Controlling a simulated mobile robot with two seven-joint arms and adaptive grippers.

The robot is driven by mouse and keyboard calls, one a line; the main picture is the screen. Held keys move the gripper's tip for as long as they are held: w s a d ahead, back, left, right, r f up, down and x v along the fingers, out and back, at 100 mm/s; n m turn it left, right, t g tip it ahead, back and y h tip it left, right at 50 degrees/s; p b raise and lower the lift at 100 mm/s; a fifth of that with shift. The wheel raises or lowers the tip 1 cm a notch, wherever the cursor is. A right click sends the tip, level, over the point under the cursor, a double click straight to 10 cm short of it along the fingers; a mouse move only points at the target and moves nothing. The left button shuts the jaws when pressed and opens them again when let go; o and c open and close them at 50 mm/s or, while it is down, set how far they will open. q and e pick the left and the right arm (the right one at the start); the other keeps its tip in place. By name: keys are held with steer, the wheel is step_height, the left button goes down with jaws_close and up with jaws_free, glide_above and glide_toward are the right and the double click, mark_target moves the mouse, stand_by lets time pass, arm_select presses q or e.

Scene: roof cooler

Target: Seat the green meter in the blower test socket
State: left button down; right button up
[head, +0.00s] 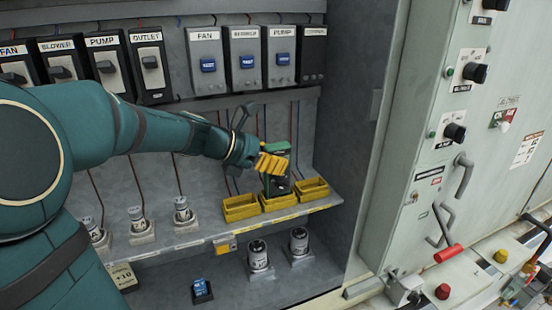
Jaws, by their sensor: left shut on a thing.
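A green and dark meter (279,183) stands at the middle yellow tray (279,203) on the cabinet shelf. Its green top shows above the yellow fingers of my left gripper (274,165). The gripper is shut on the meter and hides part of it. I cannot tell whether the meter's base touches the tray. The upper wall carries a black switch box labelled BLOWER (60,62) and a grey box with a blue part (246,61) whose label looks like BLOWER. I cannot tell which part is the test socket. My right gripper is not in view.
Yellow trays stand at the left (240,207) and right (312,189) of the middle one. Several round fittings stand on the shelf (182,212) and below it (258,257). Wires hang behind. The control panel (420,150) with a red-gripped handle (447,253) stands at the right.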

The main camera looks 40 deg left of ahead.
arm_select(q)
steer(key=shift+f, duration=0.2)
stand_by(0.7)
steer(key=c, duration=0.8)
jaws_free()
steer(key=v, duration=1.2)
steer(key=shift+f, duration=0.1)
